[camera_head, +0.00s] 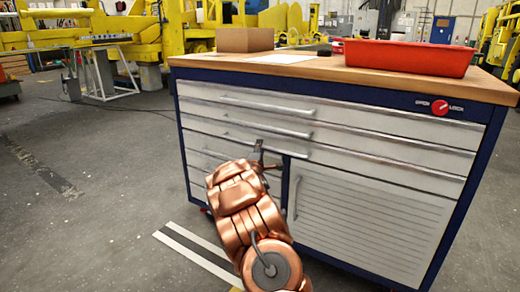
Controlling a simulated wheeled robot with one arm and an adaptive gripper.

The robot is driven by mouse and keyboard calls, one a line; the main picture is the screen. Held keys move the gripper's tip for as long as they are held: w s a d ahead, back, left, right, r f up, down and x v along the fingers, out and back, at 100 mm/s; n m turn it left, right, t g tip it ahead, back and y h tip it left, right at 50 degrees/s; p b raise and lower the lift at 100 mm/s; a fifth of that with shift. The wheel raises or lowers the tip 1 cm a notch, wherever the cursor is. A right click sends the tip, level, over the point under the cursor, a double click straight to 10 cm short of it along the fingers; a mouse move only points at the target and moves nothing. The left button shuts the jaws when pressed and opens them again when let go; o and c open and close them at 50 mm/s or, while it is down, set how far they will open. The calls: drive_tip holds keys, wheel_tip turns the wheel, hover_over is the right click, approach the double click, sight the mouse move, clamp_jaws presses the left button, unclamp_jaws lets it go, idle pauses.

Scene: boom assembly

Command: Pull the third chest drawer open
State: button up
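The chest (485,150) is a blue-framed workshop cabinet with pale grey fronts. Its third drawer (385,170) is the lowest of the wide drawers, below the second drawer (360,147). The third drawer's front looks flush with the others, so it appears shut. My gripper (259,146), at the end of my copper-coloured arm, is in front of the chest near the third drawer's handle.
A red tray (410,57), a cardboard box (245,39) and a white sheet (283,58) are on the wooden top. A door (365,225) with its own handle is below the third drawer, at right. Open floor (90,200) lies left of the chest.

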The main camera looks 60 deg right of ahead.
drive_tip(key=shift+x, duration=0.75)
clamp_jaws()
drive_tip(key=shift+a, duration=0.1)
idle(0.4)
